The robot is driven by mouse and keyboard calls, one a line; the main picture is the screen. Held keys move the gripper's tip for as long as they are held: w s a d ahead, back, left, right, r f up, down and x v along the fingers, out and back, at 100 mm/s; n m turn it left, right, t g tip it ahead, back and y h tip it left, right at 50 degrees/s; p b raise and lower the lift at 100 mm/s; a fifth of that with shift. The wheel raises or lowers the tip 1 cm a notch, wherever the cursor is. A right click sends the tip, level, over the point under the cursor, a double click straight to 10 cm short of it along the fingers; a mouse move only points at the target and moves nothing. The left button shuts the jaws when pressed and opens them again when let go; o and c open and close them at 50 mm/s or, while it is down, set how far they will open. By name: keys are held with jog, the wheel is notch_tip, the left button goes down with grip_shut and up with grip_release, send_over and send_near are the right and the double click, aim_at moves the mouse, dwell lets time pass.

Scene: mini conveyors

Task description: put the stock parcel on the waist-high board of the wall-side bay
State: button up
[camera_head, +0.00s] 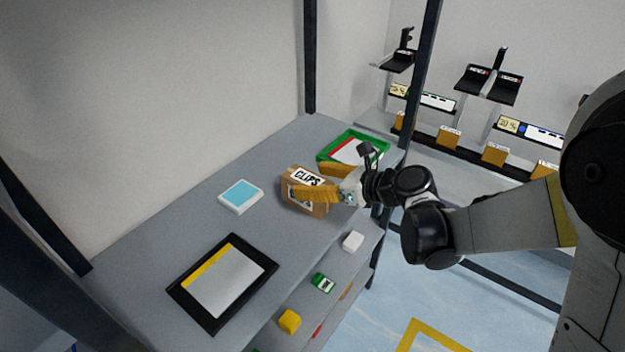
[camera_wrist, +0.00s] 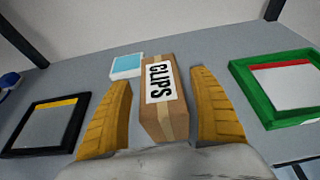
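A brown cardboard parcel (camera_head: 304,206) with a white label reading CLIPS stands on the grey upper board (camera_head: 150,250) of the bay by the wall. The parcel also shows in the wrist view (camera_wrist: 160,122). My gripper (camera_head: 325,183) is at the parcel, with one yellow finger on each side of it. In the wrist view my gripper (camera_wrist: 160,95) is open, with narrow gaps between the fingers and the parcel's sides. The parcel's underside is hidden, and I cannot tell whether it rests fully on the board.
On the same board are a green-rimmed tray (camera_head: 378,138), a black-framed tray (camera_head: 188,307) and a white-and-blue box (camera_head: 240,196). A lower board holds small items, including a yellow block (camera_head: 289,321). Dark posts (camera_head: 310,60) stand at the corners. Mini conveyors (camera_head: 472,78) are at back right.

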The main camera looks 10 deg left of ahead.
jog(key=shift+d+r, duration=0.1)
jog(key=shift+r, duration=0.1)
jog(key=p+v, duration=0.3)
jog(key=v, duration=0.8)
jog(key=shift+s+d+p, duration=0.25)
jog(key=shift+d+p, duration=0.05)
jog(key=shift+p, duration=0.05)
jog(key=shift+d+r, duration=0.1)
jog(key=shift+r, duration=0.05)
jog(key=s+d+r+n+t+h, duration=0.1)
jog(key=s+d+n+h, duration=0.5)
jog(key=d+n, duration=0.5)
jog(key=s+d+r+n+t+h, duration=0.1)
jog(key=s+d+n+h, duration=0.5)
jog(key=s+d+n, duration=0.3)
jog(key=d+n, duration=0.2)
jog(key=d, duration=0.1)
jog(key=shift+s+r+n+h, duration=0.3)
jog(key=shift+s, duration=0.05)
jog(key=shift+a, duration=0.1)
